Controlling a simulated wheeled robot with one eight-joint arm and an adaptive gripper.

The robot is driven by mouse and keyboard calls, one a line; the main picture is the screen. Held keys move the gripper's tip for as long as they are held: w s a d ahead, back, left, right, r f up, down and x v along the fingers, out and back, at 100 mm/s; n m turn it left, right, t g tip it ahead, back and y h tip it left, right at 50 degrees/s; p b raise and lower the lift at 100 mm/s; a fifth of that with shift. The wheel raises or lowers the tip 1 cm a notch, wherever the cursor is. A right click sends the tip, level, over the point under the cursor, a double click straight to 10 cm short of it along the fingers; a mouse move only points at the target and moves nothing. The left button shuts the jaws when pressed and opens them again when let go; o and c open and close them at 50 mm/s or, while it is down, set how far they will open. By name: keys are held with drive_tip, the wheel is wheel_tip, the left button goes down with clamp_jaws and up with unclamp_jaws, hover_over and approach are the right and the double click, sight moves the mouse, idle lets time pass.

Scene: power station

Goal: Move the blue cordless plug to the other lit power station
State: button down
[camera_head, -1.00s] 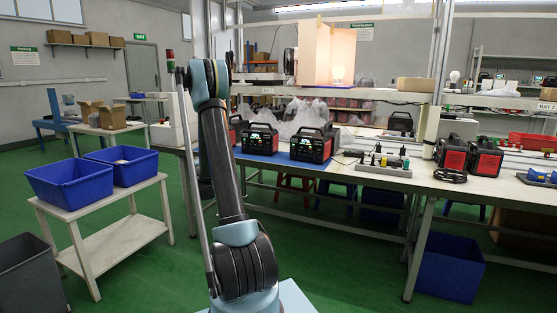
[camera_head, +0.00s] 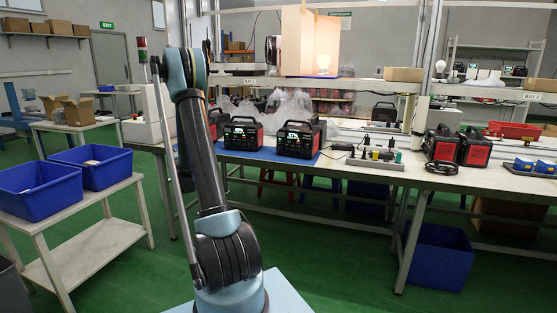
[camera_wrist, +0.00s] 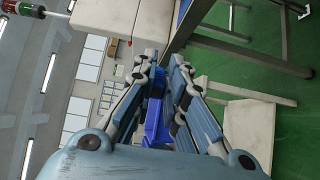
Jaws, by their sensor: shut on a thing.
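Two power stations with lit displays stand side by side on a blue mat (camera_head: 262,157) on the workbench: the left one (camera_head: 241,134) and the right one (camera_head: 299,139). In the head view my arm rises at the left of the bench; the gripper and plug are not visible there. My gripper is apart from both stations.
A power strip with plugs (camera_head: 375,161) lies right of the stations. Two more stations (camera_head: 440,146) (camera_head: 474,148) stand farther right, beside a coiled cable. Clear plastic bags (camera_head: 295,106) sit behind. Blue bins (camera_head: 38,188) stand on a left-hand table. Green floor lies open before the bench.

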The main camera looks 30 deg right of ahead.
drive_tip(key=s+d+m+g+h, duration=0.25)
drive_tip(key=s+d+h, duration=0.4)
drive_tip(key=d, duration=0.85)
drive_tip(key=s+d+f+m+g+h, duration=0.1)
drive_tip(key=s+d+m+g+h, duration=0.2)
drive_tip(key=s+d, duration=1)
drive_tip(key=s+d+m+g+h, duration=0.2)
drive_tip(key=s+d+m+h, duration=0.3)
drive_tip(key=d, duration=1.3)
drive_tip(key=shift+y, duration=0.25)
drive_tip(key=shift+x, duration=2.65)
drive_tip(key=shift+x, duration=0.85)
drive_tip(key=c, duration=1.6)
unclamp_jaws()
drive_tip(key=shift+s+d, duration=0.1)
drive_tip(key=shift+s, duration=0.05)
drive_tip(key=shift+o, duration=0.2)
drive_tip(key=v, duration=0.7)
drive_tip(key=shift+s, duration=0.15)
